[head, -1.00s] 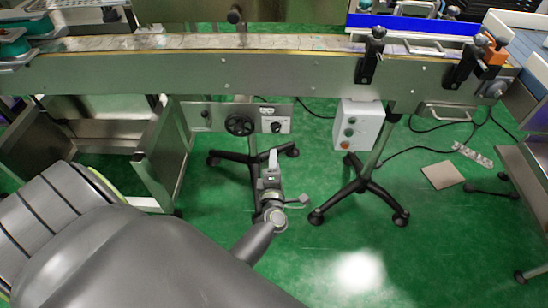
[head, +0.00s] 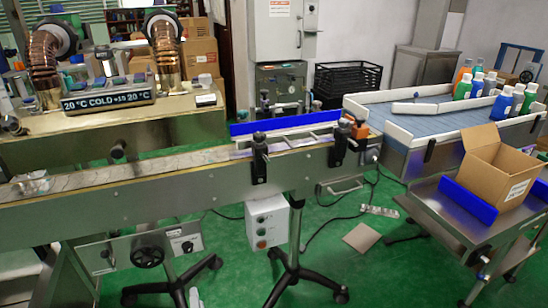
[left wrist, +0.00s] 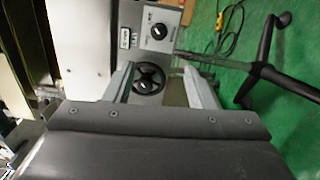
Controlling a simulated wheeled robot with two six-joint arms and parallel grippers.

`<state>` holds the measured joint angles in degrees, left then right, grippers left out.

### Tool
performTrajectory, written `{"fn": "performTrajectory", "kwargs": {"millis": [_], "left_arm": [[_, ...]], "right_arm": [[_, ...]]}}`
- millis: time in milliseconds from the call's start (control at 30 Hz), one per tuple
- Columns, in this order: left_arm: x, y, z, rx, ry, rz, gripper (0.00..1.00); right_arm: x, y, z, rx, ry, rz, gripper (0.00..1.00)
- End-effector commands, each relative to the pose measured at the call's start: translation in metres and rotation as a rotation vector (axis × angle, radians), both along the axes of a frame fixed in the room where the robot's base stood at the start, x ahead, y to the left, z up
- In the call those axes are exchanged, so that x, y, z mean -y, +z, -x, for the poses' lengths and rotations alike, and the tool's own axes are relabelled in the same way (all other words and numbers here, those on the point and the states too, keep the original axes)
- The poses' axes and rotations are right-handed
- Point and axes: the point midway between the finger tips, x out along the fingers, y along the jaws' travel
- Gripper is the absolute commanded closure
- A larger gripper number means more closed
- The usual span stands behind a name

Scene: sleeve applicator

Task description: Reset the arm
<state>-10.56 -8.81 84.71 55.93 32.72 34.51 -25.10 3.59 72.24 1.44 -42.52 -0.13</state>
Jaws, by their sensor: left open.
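My left gripper (left wrist: 158,74) is open and empty in the left wrist view, its two fingers apart. Beyond them, between the fingers, shows a black handwheel (left wrist: 149,78) on a grey panel with a dark knob (left wrist: 159,31). In the head view the same handwheel (head: 149,257) is on the panel below the conveyor. Only a small pale tip of my left gripper (head: 194,297) seems to show at the bottom edge there. My right gripper is not in view.
The long conveyor (head: 110,205) crosses the head view. A control box (head: 267,222) hangs below it, above a wheeled black stand (head: 292,277). At right are a cardboard box (head: 497,172) on a steel cart and several bottles on a blue-grey table (head: 400,122). Green floor lies between.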

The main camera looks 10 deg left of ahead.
Motion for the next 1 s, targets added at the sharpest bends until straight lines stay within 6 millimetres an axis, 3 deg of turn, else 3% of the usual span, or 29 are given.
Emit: {"fn": "performTrajectory", "kwargs": {"millis": [167, 267, 367, 500, 700, 933, 967, 1000], "left_arm": [[0.013, -0.028, 0.005, -0.145, -0.141, -0.129, 0.5], [0.028, -0.064, 0.017, -0.324, -0.312, -0.282, 0.5], [0.04, -0.111, 0.043, -0.535, -0.507, -0.45, 0.5], [0.045, -0.179, 0.101, -0.841, -0.785, -0.659, 0.5], [0.027, -0.248, 0.203, -1.232, -1.146, -0.871, 0.5], [-0.012, -0.281, 0.31, -1.587, -1.474, -0.992, 0.5], [-0.018, -0.282, 0.321, -1.625, -1.509, -1.002, 0.5], [-0.015, -0.271, 0.319, -1.609, -1.498, -1.002, 0.5]], "right_arm": [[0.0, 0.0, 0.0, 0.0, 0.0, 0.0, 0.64], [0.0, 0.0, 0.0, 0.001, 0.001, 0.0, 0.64], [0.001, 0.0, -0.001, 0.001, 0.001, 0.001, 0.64], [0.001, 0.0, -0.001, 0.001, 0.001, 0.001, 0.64], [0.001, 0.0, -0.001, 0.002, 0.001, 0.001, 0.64], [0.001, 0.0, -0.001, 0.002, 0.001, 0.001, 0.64], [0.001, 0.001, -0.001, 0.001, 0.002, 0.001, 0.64], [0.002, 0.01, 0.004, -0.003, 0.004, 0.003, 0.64]]}}
